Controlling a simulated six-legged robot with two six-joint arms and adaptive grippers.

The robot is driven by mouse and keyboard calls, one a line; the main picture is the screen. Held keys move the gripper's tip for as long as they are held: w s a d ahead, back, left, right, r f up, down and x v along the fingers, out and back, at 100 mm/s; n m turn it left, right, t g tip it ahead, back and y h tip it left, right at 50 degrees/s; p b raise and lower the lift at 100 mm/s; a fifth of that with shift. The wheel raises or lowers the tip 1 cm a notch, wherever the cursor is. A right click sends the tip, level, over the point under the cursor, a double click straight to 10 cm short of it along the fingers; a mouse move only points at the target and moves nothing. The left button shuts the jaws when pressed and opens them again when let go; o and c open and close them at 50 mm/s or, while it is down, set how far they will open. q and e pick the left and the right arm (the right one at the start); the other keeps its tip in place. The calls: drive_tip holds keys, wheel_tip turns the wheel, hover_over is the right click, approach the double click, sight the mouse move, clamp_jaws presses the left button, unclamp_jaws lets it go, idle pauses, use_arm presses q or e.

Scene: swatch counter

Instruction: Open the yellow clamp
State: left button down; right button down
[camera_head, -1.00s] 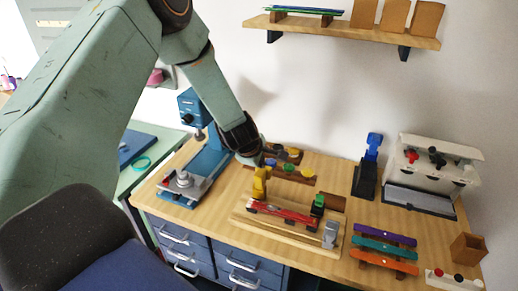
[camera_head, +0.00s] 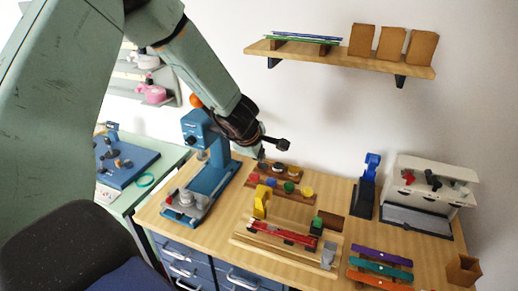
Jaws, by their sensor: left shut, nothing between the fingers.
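The yellow clamp (camera_head: 261,202) stands upright at the left end of a wooden fixture (camera_head: 285,259) on the counter. A red strip (camera_head: 281,230) lies in the fixture, with a green clamp (camera_head: 316,226) near its right end. My left gripper (camera_head: 262,154) is shut and empty, above and behind the yellow clamp, apart from it. It hangs near a wooden rack with dark and pale knobs. My right gripper is not in view.
A blue press (camera_head: 208,158) stands left of the fixture. A rack of coloured knobs (camera_head: 279,186) sits behind it. Purple, teal and orange strips (camera_head: 380,268) lie to the right. A blue-handled stamp (camera_head: 366,188) and a white unit (camera_head: 427,196) stand farther right.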

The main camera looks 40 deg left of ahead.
use_arm(q)
wheel_tip(320, 180, up, 2)
drive_tip(key=shift+s+d+r, duration=0.1)
drive_tip(key=shift+s, duration=0.05)
idle(0.6)
drive_tip(key=shift+s, duration=0.1)
